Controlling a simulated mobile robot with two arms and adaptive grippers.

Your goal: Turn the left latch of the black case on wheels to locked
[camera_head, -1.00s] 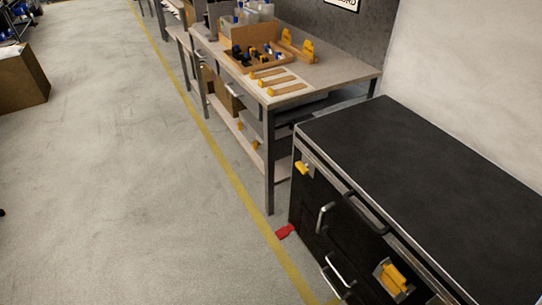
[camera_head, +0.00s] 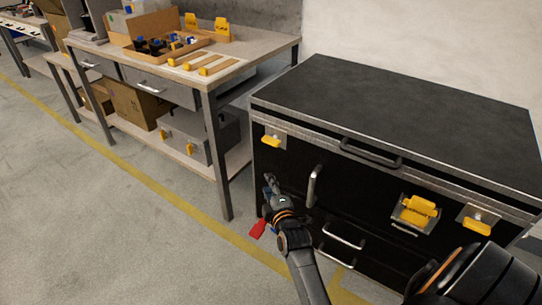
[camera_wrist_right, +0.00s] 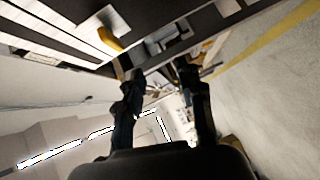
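The black case (camera_head: 400,110) stands against the wall at the right in the head view. Its left latch (camera_head: 271,140) is a yellow handle on a metal plate, near the top left of the front, and lies roughly sideways. In the right wrist view, a yellow handle (camera_wrist_right: 110,39) shows at the upper left, ahead of and apart from the fingers. My right gripper (camera_head: 271,186) is below the left latch, in front of the case's left front, not touching the latch. Its two fingers (camera_wrist_right: 160,82) are apart with nothing held. My left gripper is not in view.
A red piece (camera_head: 258,229) is low by the case's left corner. A workbench (camera_head: 255,50) stands left of it. The floor (camera_head: 120,215) at left is clear.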

